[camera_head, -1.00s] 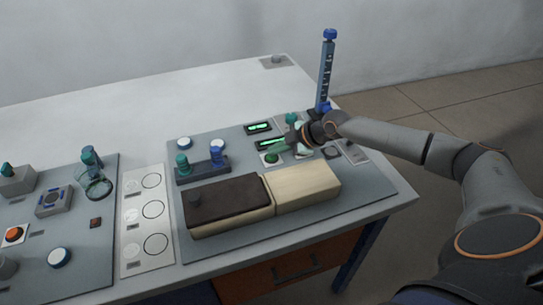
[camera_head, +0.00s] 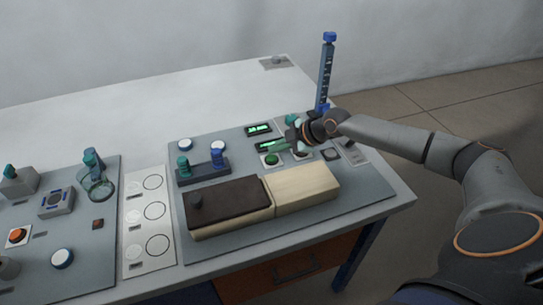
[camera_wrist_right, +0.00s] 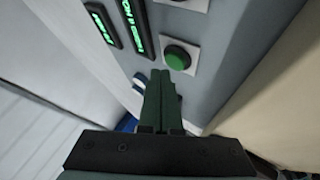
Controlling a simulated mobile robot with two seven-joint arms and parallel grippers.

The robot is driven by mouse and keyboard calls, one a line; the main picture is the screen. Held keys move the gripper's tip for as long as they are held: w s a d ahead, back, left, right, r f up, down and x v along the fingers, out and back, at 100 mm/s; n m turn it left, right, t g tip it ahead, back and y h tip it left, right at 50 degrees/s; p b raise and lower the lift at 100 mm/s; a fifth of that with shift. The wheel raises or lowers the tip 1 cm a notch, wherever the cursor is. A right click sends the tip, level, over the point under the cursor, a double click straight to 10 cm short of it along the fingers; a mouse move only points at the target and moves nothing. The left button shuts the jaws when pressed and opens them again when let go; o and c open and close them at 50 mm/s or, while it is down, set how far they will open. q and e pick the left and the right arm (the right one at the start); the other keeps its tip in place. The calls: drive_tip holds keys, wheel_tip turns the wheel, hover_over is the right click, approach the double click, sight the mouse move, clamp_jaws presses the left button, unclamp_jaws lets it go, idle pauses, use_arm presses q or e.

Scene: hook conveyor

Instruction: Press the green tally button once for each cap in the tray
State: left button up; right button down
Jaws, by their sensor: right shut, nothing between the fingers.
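The green tally button (camera_head: 271,160) sits on a white square plate, beside two lit green displays (camera_head: 270,145). In the right wrist view, the button (camera_wrist_right: 177,57) is a round green cap just beyond my fingertips. My right gripper (camera_head: 291,138) is shut and empty. Its fingertips (camera_wrist_right: 160,76) are near the button with a visible gap in the wrist view. A cream box has a dark brown cover (camera_head: 232,208) with a knob over its left part. No caps can be made out in it, and I cannot tell whether it is the tray. My left gripper is not in view.
A tall blue column (camera_head: 326,72) stands behind my right gripper. A dark block with teal and blue knobs (camera_head: 203,173) is left of the button. A white panel with printed circles (camera_head: 149,247) and another grey control board (camera_head: 90,265) lie further left.

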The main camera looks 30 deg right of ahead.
sight(275, 159)
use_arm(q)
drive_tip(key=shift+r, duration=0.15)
use_arm(e)
drive_tip(key=shift+r, duration=0.15)
wheel_tip(275, 159, up, 5)
drive_tip(key=p, duration=0.4)
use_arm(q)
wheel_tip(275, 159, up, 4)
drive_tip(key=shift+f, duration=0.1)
use_arm(e)
drive_tip(key=shift+a, duration=0.1)
idle(2.1)
